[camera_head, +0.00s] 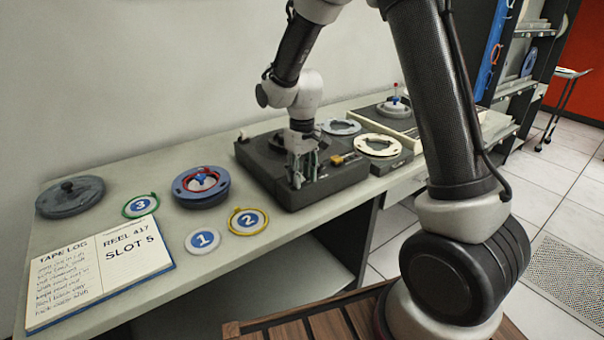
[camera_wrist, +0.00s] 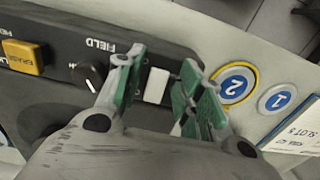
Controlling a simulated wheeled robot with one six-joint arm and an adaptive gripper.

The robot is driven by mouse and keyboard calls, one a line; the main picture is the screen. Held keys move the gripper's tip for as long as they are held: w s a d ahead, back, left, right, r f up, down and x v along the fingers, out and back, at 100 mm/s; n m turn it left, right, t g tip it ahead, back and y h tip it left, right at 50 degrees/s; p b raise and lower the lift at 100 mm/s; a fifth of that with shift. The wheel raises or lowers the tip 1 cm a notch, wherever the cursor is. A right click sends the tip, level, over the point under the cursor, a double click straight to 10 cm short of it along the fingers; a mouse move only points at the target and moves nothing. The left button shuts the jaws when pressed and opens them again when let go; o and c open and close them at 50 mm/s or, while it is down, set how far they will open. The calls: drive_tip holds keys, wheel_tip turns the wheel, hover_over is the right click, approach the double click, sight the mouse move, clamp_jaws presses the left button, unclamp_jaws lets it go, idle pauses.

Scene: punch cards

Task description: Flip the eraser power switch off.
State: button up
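The eraser is a dark grey box (camera_head: 322,190) on the bench in the head view. My gripper (camera_head: 299,180) points down over its front left part. In the wrist view my gripper (camera_wrist: 163,75) is open, its green-padded fingers apart. A white switch (camera_wrist: 157,86) on the eraser's dark panel (camera_wrist: 60,85) shows between the fingers; I cannot tell whether a finger touches it or which way it is set. A black knob (camera_wrist: 89,76) and a yellow ERASE button (camera_wrist: 23,56) sit left of it, with FIELD lettering beside the knob.
Left of the eraser lie a blue-grey reel (camera_head: 187,196), number discs 1 (camera_head: 203,241) and 2 (camera_head: 248,229), and an open tape log (camera_head: 85,272). A cream reel (camera_head: 377,145) lies to the right. Bare bench shows in front of the eraser.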

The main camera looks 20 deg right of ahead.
clamp_jaws()
drive_tip(key=shift+w+a+r+g+h, duration=0.1)
drive_tip(key=shift+w+g+h, duration=0.15)
drive_tip(key=shift+g, duration=0.5)
drive_tip(key=shift+w+g+h, duration=0.2)
drive_tip(key=shift+g+h, duration=0.05)
drive_tip(key=shift+g, duration=0.5)
drive_tip(key=shift+w+r+g+h, duration=0.15)
drive_tip(key=shift+g+h, duration=0.15)
drive_tip(key=shift+g, duration=0.6)
drive_tip(key=shift+o, duration=1.5)
unclamp_jaws()
drive_tip(key=v, duration=1.2)
